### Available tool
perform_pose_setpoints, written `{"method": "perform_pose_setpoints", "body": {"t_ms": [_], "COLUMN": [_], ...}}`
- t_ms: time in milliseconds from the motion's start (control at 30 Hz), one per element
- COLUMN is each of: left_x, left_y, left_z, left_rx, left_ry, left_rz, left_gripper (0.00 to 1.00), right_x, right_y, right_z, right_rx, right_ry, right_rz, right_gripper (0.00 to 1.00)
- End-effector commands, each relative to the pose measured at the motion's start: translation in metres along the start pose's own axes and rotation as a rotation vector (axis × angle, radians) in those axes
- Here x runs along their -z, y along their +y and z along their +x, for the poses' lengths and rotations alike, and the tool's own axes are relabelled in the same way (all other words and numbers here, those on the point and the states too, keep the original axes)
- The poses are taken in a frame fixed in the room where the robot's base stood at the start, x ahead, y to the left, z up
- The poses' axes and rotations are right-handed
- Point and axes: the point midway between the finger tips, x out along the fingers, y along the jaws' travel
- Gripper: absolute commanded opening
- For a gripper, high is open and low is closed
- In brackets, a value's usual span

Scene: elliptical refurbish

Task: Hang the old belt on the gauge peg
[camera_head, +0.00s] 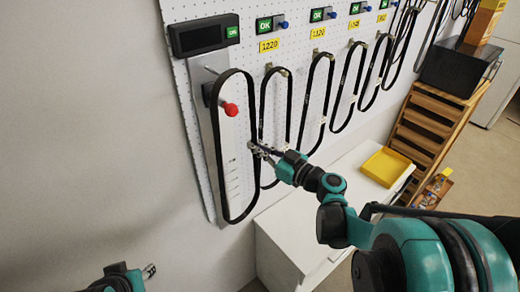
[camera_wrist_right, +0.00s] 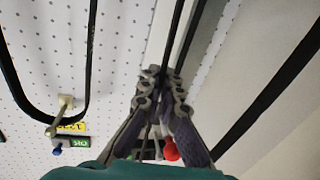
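The old belt (camera_head: 219,160) is a long black loop in front of the gauge board (camera_head: 207,125) at the left of the pegboard. My right gripper (camera_head: 256,149) is shut on its right strand; the belt (camera_wrist_right: 176,35) runs between the fingers (camera_wrist_right: 160,85) in the right wrist view. A thin metal peg (camera_head: 211,70) shows at the board's top, left of the loop's upper end. A red knob (camera_head: 230,109) appears inside the loop; it also shows in the wrist view (camera_wrist_right: 171,150). I cannot tell whether the loop touches either. My left gripper (camera_head: 149,271) is low at left, its opening unclear.
A dark display (camera_head: 197,38) sits above the gauge board. Several belts (camera_head: 318,90) hang on pegs to the right, with yellow number labels and green OK tags. Below are a white cabinet (camera_head: 300,235) and a yellow tray (camera_head: 386,166). The left wall side is clear.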

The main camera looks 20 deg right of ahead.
Motion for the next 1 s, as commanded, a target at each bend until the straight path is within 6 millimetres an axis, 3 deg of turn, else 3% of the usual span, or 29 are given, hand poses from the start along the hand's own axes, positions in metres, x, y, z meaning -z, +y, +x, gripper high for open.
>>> {"method": "perform_pose_setpoints", "body": {"t_ms": [1000], "left_x": [-0.001], "left_y": [0.000], "left_z": [0.001], "left_rx": [0.000], "left_ry": [0.000], "left_rz": [0.000], "left_gripper": [0.40], "right_x": [-0.005], "right_y": [0.011], "right_z": [0.063], "right_rx": [0.000], "right_ry": [0.000], "right_rz": [0.000], "right_gripper": [0.00]}}
